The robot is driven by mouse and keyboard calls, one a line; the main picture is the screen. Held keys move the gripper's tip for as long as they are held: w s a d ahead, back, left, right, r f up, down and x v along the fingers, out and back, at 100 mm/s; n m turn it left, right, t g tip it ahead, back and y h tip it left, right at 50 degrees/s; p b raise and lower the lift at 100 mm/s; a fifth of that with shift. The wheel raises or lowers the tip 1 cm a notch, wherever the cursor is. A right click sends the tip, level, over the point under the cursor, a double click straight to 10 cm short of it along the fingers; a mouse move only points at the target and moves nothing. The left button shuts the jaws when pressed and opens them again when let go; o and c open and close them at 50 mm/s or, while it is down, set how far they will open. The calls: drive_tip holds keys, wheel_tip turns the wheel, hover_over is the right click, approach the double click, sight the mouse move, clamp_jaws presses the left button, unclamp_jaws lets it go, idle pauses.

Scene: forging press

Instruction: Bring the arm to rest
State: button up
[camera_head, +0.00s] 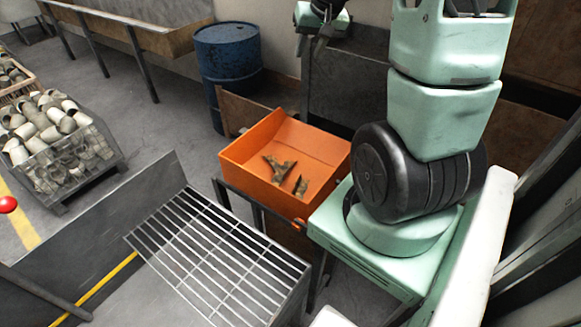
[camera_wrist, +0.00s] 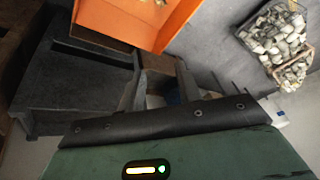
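My mint-green arm (camera_head: 445,110) rises from its base at the right in the head view and bends back over at the top edge. My gripper (camera_head: 312,42) hangs at the top centre of the head view, partly cut off, above and behind the orange bin (camera_head: 245,150). In the wrist view my gripper (camera_wrist: 160,80) shows two dark fingers spread apart, with nothing visible held between them. The orange bin also shows at the top of the wrist view (camera_wrist: 125,18), apart from the fingers. Two brownish metal parts (camera_head: 279,169) lie in the bin.
A slatted metal grate (camera_head: 215,255) lies in front of the bin. A blue drum (camera_head: 228,60) stands behind it. A wire crate of pale parts (camera_head: 60,150) is at the left. A dark grey block (camera_head: 345,75) stands behind the bin. Open floor lies left of the drum.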

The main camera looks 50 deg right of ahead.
idle(0.3)
drive_tip(key=a+f+n+g+y+b, duration=0.1)
drive_tip(key=a+f+n+y+b, duration=0.2)
drive_tip(key=a, duration=1.1)
drive_tip(key=a+f+n+g+b, duration=0.1)
drive_tip(key=a+f+n+b, duration=0.35)
drive_tip(key=a, duration=1.05)
drive_tip(key=s+a+f+n+g+b, duration=0.1)
drive_tip(key=s+a+f+n, duration=0.1)
drive_tip(key=s+a, duration=0.3)
drive_tip(key=s+a+f+n+b, duration=0.2)
drive_tip(key=s+a+f+n, duration=0.1)
drive_tip(key=s+a, duration=0.2)
drive_tip(key=s+a+f+n+g+h+b, duration=0.1)
drive_tip(key=s+a+f+n+b, duration=0.1)
drive_tip(key=s+a, duration=0.3)
drive_tip(key=s+f+n, duration=0.1)
drive_tip(key=s, duration=0.1)
drive_tip(key=shift+s+a+f+g, duration=0.25)
drive_tip(key=shift+s+g, duration=0.05)
drive_tip(key=shift+s, duration=0.05)
